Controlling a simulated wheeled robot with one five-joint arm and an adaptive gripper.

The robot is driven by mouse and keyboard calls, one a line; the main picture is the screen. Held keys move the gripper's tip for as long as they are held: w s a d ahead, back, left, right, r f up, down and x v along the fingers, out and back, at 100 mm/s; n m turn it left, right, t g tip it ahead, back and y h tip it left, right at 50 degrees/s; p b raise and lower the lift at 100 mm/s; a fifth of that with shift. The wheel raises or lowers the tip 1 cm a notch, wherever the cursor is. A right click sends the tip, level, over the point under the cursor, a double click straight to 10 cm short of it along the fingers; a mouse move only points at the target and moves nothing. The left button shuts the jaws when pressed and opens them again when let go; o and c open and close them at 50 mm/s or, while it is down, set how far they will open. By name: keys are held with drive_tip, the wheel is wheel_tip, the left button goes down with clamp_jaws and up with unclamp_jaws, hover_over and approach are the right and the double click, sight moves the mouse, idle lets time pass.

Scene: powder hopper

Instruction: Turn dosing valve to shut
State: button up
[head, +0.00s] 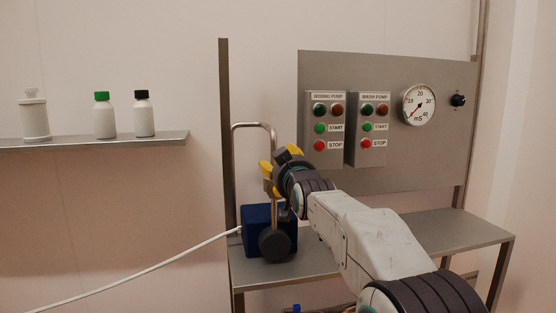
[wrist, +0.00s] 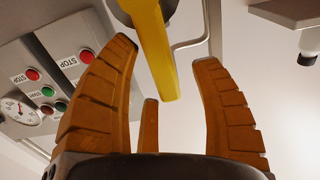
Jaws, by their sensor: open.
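The dosing valve shows in the wrist view as a yellow lever (wrist: 156,52) hanging from a grey hub at the top edge. My gripper (wrist: 166,54) is open. One finger is left of the lever and one is right of it, with gaps on both sides. A third, shorter finger shows below the lever's free end. In the head view my gripper (head: 275,168) is in front of the bent metal pipe (head: 252,125), above the blue box. Yellow pieces show around it there, and I cannot tell lever from fingers.
A dark blue box (head: 255,215) with a dark round part stands on the metal bench (head: 290,268). A panel (head: 425,160) at right carries pump buttons and a gauge (head: 419,104). A shelf (head: 90,141) with bottles is at left. A pale hose (head: 130,271) runs leftward.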

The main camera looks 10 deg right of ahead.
drive_tip(key=shift+w, duration=0.5)
drive_tip(key=shift+s, duration=0.1)
clamp_jaws()
